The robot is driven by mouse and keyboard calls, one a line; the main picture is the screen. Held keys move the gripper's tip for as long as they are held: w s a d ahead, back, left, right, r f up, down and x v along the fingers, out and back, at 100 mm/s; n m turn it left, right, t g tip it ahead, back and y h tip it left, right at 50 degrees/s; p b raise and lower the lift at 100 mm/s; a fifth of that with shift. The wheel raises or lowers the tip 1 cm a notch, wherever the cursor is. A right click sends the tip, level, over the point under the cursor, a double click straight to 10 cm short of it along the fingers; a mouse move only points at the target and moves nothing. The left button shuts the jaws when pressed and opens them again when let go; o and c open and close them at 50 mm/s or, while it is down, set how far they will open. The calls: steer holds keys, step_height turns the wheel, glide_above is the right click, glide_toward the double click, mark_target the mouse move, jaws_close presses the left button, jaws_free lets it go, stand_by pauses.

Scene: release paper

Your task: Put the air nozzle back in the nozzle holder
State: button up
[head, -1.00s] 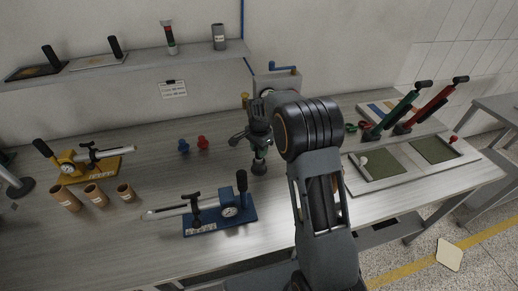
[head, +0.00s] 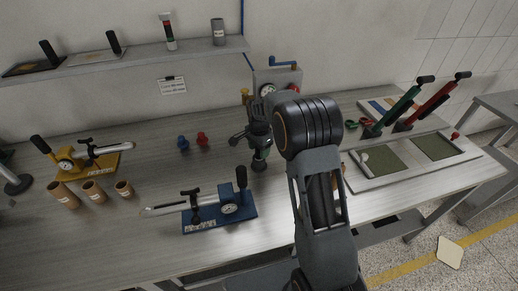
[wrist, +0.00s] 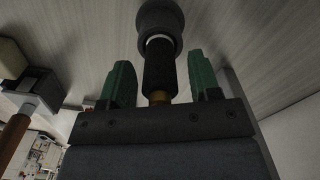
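My gripper (head: 262,156) points down over the middle of the bench, with green fingertips. In the wrist view my gripper (wrist: 160,64) has its two green fingers well apart, with visible gaps on both sides of a dark cylindrical piece (wrist: 159,72). That piece has a pale ring, a dark round end and a brass-coloured part near the palm. I cannot tell whether it is the air nozzle or part of the gripper's surroundings. In the head view my gripper and arm hide much of this spot. The nozzle holder cannot be made out with certainty.
A grey box with a gauge (head: 270,77) stands behind my arm. Blue and red knobs (head: 202,138) stand left of the gripper.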

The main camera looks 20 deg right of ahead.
steer(key=shift+o, duration=0.3)
step_height(320, 180, up, 14)
steer(key=b, duration=0.1)
stand_by(0.4)
steer(key=shift+f, duration=0.1)
steer(key=s+n+t, duration=0.4)
steer(key=s+n, duration=0.8)
steer(key=s, duration=1.3)
steer(key=shift+s+f+n, duration=0.35)
steer(key=shift+f+n, duration=0.05)
